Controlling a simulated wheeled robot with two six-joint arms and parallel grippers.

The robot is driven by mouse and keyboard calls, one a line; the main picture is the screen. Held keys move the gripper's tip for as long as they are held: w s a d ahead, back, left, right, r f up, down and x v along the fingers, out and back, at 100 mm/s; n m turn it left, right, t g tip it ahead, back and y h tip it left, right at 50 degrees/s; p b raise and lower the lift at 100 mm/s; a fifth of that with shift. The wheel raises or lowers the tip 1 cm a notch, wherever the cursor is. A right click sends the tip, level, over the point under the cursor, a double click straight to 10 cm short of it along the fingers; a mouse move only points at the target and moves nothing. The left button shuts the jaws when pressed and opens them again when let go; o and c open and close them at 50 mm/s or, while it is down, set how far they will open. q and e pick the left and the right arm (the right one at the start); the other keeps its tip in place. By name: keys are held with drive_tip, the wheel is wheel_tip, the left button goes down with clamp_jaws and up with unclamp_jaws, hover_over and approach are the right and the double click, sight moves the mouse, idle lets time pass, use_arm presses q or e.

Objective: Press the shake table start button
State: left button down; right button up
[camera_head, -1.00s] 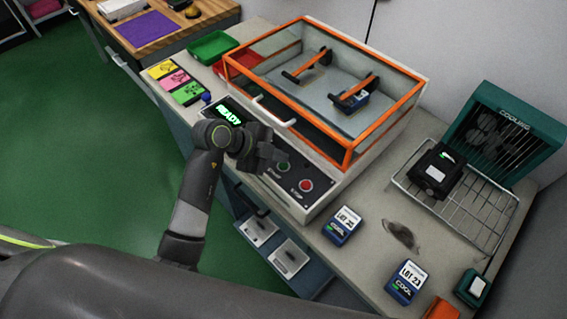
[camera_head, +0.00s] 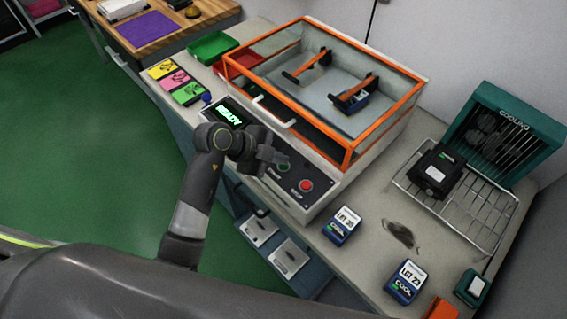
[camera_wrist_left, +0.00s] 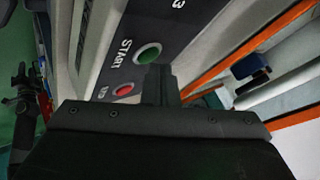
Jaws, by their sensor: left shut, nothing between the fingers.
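The shake table (camera_head: 345,160) is a pale machine with an orange-framed clear lid, and a dark item sits inside it. Its front panel has a lit "READY" display (camera_head: 229,115), a green start button (camera_head: 283,167) and a red stop button (camera_head: 306,186). My left gripper (camera_head: 272,158) is shut and empty, just above the panel beside the green button. In the left wrist view the shut fingers (camera_wrist_left: 160,85) point toward the panel, close to the green button (camera_wrist_left: 148,53), with the red button (camera_wrist_left: 123,90) beside it. I cannot tell whether they touch.
Lot-labelled packs (camera_head: 342,225) lie on the bench right of the machine. A wire rack (camera_head: 480,213) with a black unit stands before a teal cooling fan (camera_head: 505,135). Green and red trays and coloured cards (camera_head: 174,81) are at the left. A handle (camera_head: 272,112) juts from the lid.

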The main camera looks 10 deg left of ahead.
sight(279, 166)
use_arm(q)
drive_tip(key=shift+f, duration=0.45)
idle(0.6)
drive_tip(key=shift+r+p, duration=0.85)
drive_tip(key=shift+p, duration=0.25)
wheel_tip(279, 166, up, 5)
drive_tip(key=p, duration=0.6)
idle(0.5)
